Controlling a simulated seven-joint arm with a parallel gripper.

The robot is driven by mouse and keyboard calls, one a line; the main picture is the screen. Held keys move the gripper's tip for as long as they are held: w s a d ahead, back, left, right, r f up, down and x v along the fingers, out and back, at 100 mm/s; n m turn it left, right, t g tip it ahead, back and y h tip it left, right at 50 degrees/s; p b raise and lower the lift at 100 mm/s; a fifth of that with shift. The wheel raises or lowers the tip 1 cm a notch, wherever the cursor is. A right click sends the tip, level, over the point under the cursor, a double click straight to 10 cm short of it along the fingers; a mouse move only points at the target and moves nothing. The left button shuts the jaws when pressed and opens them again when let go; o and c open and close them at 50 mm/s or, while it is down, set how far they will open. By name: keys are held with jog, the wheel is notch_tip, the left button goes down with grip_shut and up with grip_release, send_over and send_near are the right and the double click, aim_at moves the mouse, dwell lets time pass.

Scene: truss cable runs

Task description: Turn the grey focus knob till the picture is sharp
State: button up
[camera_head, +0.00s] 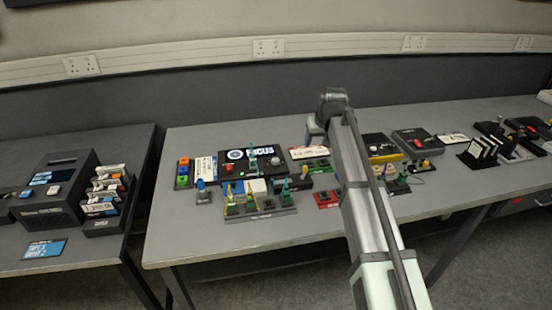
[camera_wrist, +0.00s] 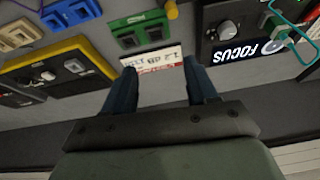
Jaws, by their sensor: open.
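The focus unit is a dark box (camera_head: 215,172) with a lit screen (camera_head: 262,152) reading FOCUS beside a ring icon. My gripper (camera_head: 312,132) is right of the box, above the table and apart from the knob. In the wrist view its two dark fingers (camera_wrist: 160,68) are apart with nothing held; a white-and-red label card shows beyond them.
A rack with coloured parts (camera_head: 260,213) lies in front. The white label card (camera_head: 310,151) and green blocks lie to the right. The table's front strip is clear at left.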

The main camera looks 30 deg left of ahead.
notch_tip(320, 180, up, 2)
send_over(275, 160)
jog(key=s+d, duration=0.4)
jog(key=d, duration=0.1)
jog(key=shift+n, duration=0.3)
jog(key=x, duration=1.3)
jog(key=shift+w+a+f, duration=0.15)
jog(key=shift+a+f, duration=0.15)
jog(key=shift+c, duration=0.3)
jog(key=c, duration=1)
